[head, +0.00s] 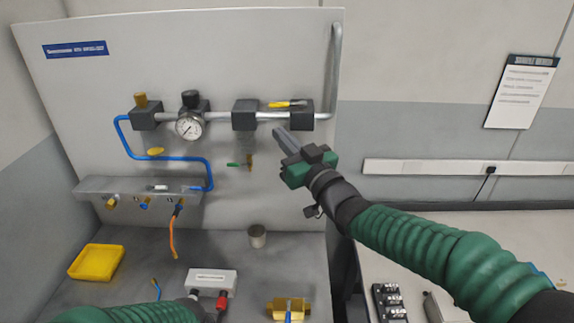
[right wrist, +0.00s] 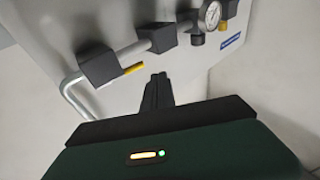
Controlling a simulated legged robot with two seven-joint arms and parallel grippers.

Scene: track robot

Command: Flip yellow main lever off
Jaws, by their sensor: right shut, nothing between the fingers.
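The yellow main lever (head: 285,104) is on the black valve block (head: 300,121) at the right end of the grey pipe, on the upright panel. Its handle lies about level and points left along the pipe. It also shows in the right wrist view as a yellow bar (right wrist: 133,69) beside its black block (right wrist: 99,68). My right gripper (head: 280,134) is shut and empty, with its fingertips below and slightly left of the lever, apart from it in the picture. Its fingers (right wrist: 159,84) also show in the wrist view.
A pressure gauge (head: 189,126) and another black block (head: 245,115) sit on the same pipe to the left. The grey pipe bend (head: 336,60) rises at the right. A small green-handled valve (head: 240,164) hangs below. A yellow tray (head: 97,262) and metal cup (head: 257,236) stand on the bench.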

